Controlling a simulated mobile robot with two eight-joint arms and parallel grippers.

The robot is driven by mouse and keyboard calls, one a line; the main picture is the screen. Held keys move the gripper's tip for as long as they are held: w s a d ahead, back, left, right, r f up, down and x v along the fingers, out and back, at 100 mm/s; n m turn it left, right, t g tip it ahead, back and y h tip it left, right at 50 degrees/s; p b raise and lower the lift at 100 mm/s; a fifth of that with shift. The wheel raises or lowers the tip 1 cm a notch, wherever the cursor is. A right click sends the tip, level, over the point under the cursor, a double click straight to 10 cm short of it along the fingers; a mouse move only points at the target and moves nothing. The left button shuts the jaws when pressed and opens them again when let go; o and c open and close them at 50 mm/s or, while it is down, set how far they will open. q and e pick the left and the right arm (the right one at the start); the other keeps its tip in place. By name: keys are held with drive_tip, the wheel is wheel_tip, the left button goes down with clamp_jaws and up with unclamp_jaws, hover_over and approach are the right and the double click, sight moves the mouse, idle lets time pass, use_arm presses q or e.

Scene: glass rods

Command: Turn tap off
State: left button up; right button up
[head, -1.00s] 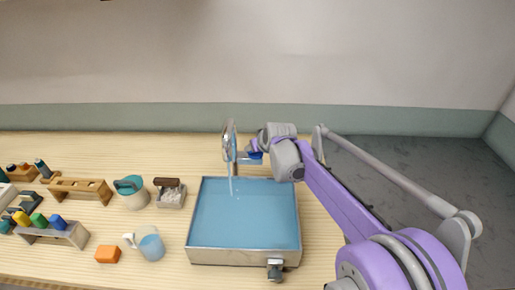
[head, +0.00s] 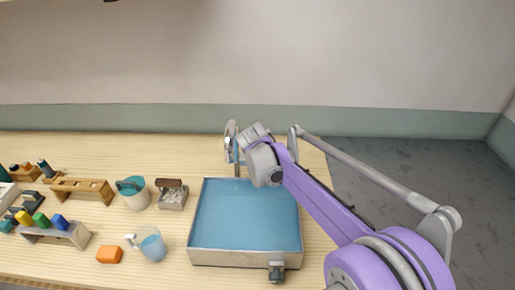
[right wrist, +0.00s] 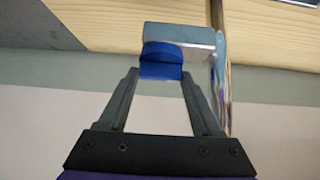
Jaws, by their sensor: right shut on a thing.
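The tap (head: 229,135) is a shiny metal loop on a post behind the steel basin (head: 235,257). No stream shows below it. The tap's blue handle (right wrist: 162,54) juts out from a silver block in the right wrist view. My right gripper (right wrist: 160,75) has its fingers on either side of the blue handle and is shut on it. In the head view my purple right arm reaches in from the right, and its wrist hides most of the handle and fingers. My left gripper is not in view.
The wall stands behind the table.

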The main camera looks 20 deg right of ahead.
drive_tip(key=o, duration=1.4)
drive_tip(key=v, duration=1)
drive_tip(key=shift+s+a+r, duration=0.2)
drive_tip(key=shift+s+r, duration=0.05)
drive_tip(key=shift+s, duration=0.05)
